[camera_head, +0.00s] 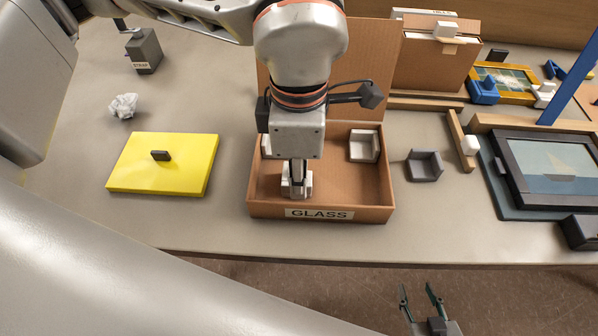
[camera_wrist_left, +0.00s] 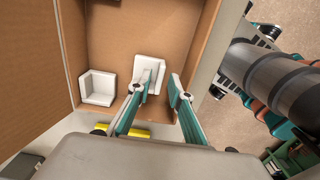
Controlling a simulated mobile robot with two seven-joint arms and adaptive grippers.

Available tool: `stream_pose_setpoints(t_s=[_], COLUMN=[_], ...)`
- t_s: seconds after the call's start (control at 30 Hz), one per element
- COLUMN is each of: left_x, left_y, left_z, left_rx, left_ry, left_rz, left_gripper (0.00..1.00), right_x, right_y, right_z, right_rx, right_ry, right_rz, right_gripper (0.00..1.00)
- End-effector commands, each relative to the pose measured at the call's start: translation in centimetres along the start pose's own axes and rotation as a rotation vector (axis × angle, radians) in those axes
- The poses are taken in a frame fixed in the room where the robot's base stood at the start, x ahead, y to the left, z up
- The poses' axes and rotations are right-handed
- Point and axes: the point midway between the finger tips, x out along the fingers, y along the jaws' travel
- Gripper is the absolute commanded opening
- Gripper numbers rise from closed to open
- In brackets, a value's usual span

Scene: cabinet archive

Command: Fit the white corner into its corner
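The white corner (camera_head: 297,188) is in the open cardboard box (camera_head: 342,198) marked GLASS, near the front wall and left of middle, apart from the front left corner. My left gripper (camera_head: 297,165) points down over it. In the left wrist view the fingers (camera_wrist_left: 162,86) are apart; one overlaps the white corner (camera_wrist_left: 150,66), and I cannot tell if it touches. Another white corner (camera_head: 363,146) sits at the box's back right. One more (camera_head: 266,145) sits at the back left, partly hidden by my wrist. My right gripper (camera_head: 421,295) is open and empty before the table's front edge.
A yellow panel (camera_head: 185,170) with a dark handle lies left of the box. A grey corner (camera_head: 425,165) and a framed boat picture (camera_head: 552,170) lie to the right. The box's raised lid (camera_head: 370,65) stands behind. The table (camera_head: 220,228) is clear just left of the box.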

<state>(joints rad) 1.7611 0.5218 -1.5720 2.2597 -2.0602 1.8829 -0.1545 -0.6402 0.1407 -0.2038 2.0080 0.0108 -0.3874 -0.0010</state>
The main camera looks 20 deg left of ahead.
Motion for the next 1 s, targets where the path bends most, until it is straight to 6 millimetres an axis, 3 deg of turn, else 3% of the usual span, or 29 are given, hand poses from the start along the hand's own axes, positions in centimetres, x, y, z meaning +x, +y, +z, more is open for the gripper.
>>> stream_pose_setpoints(t_s=[0.5, 1.0], left_x=[-3.0, -6.1], left_y=[0.0, 0.0], left_z=[0.0, 0.0], left_rx=[-0.002, 0.0], left_ry=[-0.001, -0.001], left_rz=[0.002, 0.003], left_gripper=[0.2, 0.2], right_x=[-0.2, -1.3], right_y=[1.1, 1.1], right_z=[-2.9, -3.9], right_rx=[-0.008, -0.008], right_ry=[0.035, 0.036], right_rz=[0.015, 0.014], right_gripper=[0.4, 0.4])
